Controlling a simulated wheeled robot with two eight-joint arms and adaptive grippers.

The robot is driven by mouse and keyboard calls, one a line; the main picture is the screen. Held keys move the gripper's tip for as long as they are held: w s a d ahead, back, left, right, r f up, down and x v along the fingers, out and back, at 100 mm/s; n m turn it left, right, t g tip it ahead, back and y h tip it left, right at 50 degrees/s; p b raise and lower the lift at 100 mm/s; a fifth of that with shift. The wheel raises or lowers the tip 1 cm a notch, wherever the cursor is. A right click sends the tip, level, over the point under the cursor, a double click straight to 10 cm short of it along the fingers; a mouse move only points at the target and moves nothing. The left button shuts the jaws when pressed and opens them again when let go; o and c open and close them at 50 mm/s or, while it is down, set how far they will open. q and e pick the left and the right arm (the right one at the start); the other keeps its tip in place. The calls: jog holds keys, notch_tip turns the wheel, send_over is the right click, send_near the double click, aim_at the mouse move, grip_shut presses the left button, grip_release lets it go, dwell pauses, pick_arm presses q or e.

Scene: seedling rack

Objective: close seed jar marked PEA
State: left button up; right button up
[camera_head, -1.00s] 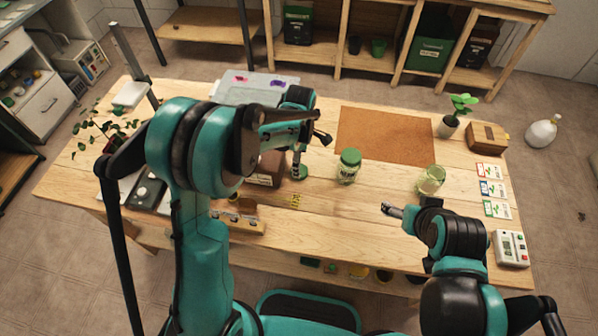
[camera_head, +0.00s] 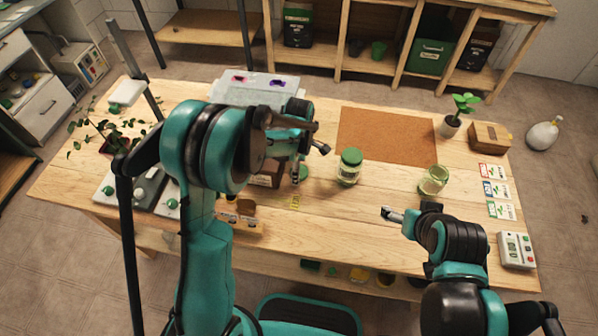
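A jar with a green lid (camera_head: 349,166) stands upright near the table's middle; its label is too small to read surely. An open glass jar (camera_head: 433,181) without a lid stands to its right.
A brown mat (camera_head: 387,136) lies behind the jars. A potted seedling (camera_head: 451,126), a wooden box (camera_head: 489,136), seed cards (camera_head: 497,190) and a device (camera_head: 516,250) line the right side. A clear tray (camera_head: 255,91) stands at the back left. The front middle is clear.

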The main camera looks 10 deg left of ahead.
pick_arm(q)
jog(key=c, duration=0.6)
jog(key=shift+o, duration=0.2)
notch_tip(320, 180, up, 18)
jog(key=p, duration=0.5)
jog(key=shift+p, duration=0.35)
pick_arm(e)
notch_tip(320, 180, up, 6)
jog(key=shift+f, duration=0.15)
jog(key=shift+o, duration=0.5)
